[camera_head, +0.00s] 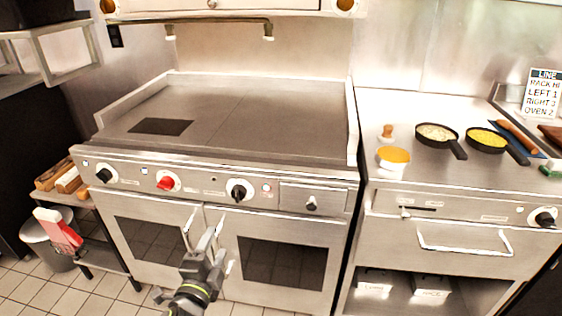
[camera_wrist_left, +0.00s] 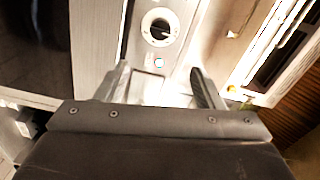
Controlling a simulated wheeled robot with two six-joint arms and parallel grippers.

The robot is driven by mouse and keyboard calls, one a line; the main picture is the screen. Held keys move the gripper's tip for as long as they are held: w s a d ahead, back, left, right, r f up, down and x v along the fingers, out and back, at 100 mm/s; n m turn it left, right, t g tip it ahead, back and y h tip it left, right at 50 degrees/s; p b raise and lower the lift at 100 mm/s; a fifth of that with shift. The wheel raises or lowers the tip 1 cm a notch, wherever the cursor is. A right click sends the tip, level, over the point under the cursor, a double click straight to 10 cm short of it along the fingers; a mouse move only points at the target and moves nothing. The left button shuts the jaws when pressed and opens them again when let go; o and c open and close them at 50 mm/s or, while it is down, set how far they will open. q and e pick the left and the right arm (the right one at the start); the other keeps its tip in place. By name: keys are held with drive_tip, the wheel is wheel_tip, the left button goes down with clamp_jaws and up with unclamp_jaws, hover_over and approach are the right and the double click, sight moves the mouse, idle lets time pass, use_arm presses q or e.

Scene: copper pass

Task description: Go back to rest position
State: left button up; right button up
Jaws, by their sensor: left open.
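My left gripper (camera_head: 207,243) is low in the head view, in front of the oven doors (camera_head: 285,262) of the range. In the left wrist view its two fingers (camera_wrist_left: 160,78) are spread apart with nothing between them. Beyond the fingers, that view shows a steel panel with a round dial (camera_wrist_left: 160,28) and a small indicator light. I cannot tell from these frames whether a finger touches the doors or their handles. My right gripper is not in view.
The griddle (camera_head: 240,115) is bare except for a dark square. The right counter (camera_head: 440,180) holds two pans (camera_head: 436,134), (camera_head: 486,139) and an orange-topped bowl (camera_head: 393,157). A low rack with rolls (camera_head: 67,181) and a bin (camera_head: 45,240) stand at left. Tiled floor (camera_head: 40,285) shows lower left.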

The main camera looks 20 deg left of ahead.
use_arm(q)
drive_tip(key=s+a+f+n+g+h+p, duration=0.1)
drive_tip(key=s+f+n+g+p, duration=0.2)
drive_tip(key=f, duration=1.2)
drive_tip(key=s+f+n+g+h+p, duration=0.1)
drive_tip(key=s+f+n+g, duration=0.35)
drive_tip(key=f, duration=0.95)
drive_tip(key=s+d+f+n+g+p, duration=0.1)
drive_tip(key=s+f+n+g, duration=0.1)
drive_tip(key=s+f, duration=0.3)
drive_tip(key=s+d+f+n+g+h+p, duration=0.1)
drive_tip(key=s+f, duration=0.4)
drive_tip(key=s, duration=0.9)
drive_tip(key=s+d+f+n+g+p, duration=0.2)
drive_tip(key=s+f+g, duration=0.3)
drive_tip(key=s, duration=0.4)
drive_tip(key=shift+s+n+g, duration=0.35)
drive_tip(key=shift+n, duration=0.2)
drive_tip(key=shift+d+f, duration=0.1)
